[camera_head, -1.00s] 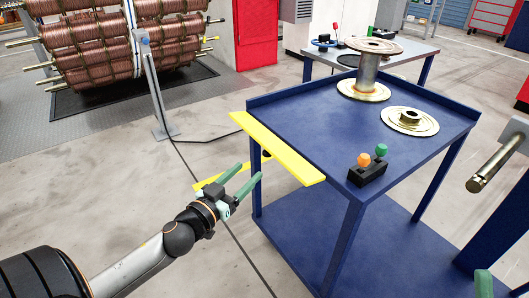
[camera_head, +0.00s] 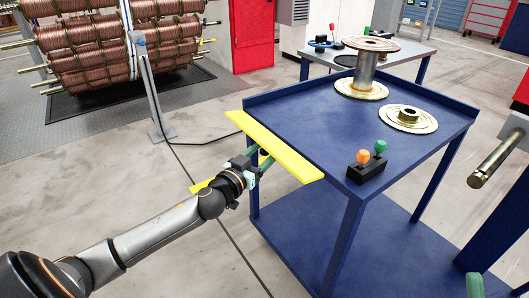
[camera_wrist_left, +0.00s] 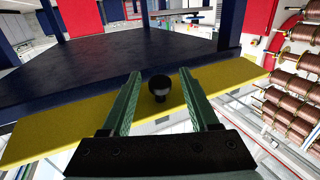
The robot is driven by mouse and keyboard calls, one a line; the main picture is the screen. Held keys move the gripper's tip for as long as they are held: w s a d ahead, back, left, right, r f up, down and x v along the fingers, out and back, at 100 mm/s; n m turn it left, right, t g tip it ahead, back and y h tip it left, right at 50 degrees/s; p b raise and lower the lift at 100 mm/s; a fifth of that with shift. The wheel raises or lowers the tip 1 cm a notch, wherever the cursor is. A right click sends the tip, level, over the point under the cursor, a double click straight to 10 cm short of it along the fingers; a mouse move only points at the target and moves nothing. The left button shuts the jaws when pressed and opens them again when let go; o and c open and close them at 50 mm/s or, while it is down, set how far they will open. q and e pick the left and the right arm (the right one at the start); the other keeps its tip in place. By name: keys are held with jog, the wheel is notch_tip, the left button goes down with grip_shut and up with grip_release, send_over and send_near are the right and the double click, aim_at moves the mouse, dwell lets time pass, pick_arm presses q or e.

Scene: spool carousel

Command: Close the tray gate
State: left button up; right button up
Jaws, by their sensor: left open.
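The tray gate is a yellow bar (camera_head: 278,147) along the near left edge of the blue tray table (camera_head: 335,115). In the left wrist view the yellow gate (camera_wrist_left: 60,125) crosses the picture, with a dark round knob (camera_wrist_left: 158,88) on it. My left gripper (camera_head: 262,160) is at the gate's outer side, partly hidden under it in the head view. In the left wrist view the left gripper (camera_wrist_left: 163,102) is open, with its green fingers on either side of the knob and apart from it. Only a green tip of my right gripper (camera_head: 474,286) shows at the bottom right.
On the table stand a spool (camera_head: 365,70), a flat flange disc (camera_head: 408,118) and a black box with orange and green knobs (camera_head: 367,167). A metal post (camera_head: 152,90) stands left. A peg (camera_head: 495,160) juts in at the right. Copper coils (camera_head: 95,45) fill the back left.

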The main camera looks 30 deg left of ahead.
pick_arm(q)
jog(key=shift+c, duration=0.3)
grip_shut()
dwell(0.3)
